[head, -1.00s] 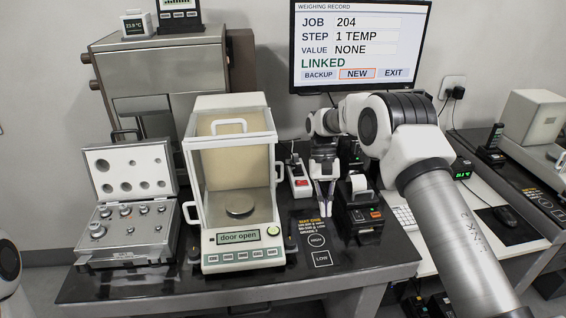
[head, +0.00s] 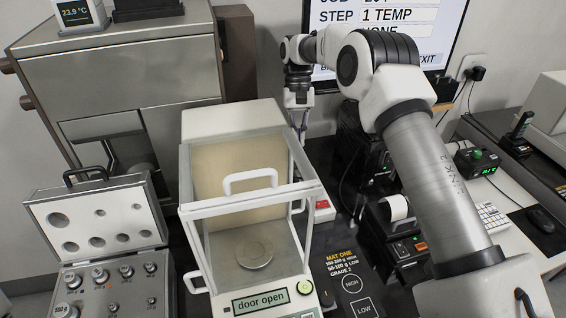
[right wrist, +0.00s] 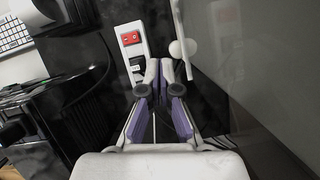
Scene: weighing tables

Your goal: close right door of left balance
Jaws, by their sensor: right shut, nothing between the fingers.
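The left balance (head: 235,120) is a white box with a clear draft chamber, a round pan (head: 254,252) and a display (head: 262,301) reading "door open". A white handle (head: 299,202) shows on its right side; how far the right door stands open is hard to tell. My right gripper (head: 303,135) is beside the balance's right rear, behind the handle in the head view. In the right wrist view its purple-sided fingers (right wrist: 166,72) are together and empty. A white bar with a rounded knob (right wrist: 183,48), likely the handle, is just beyond them, apparently not touching. My left gripper is out of view.
A power strip with a red switch (right wrist: 131,38) lies close to the fingers. A printer (head: 400,235) and a black mat (head: 350,285) are right of the balance. An open weight case (head: 95,215) stands on the left. A steel cabinet (head: 120,70) stands behind.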

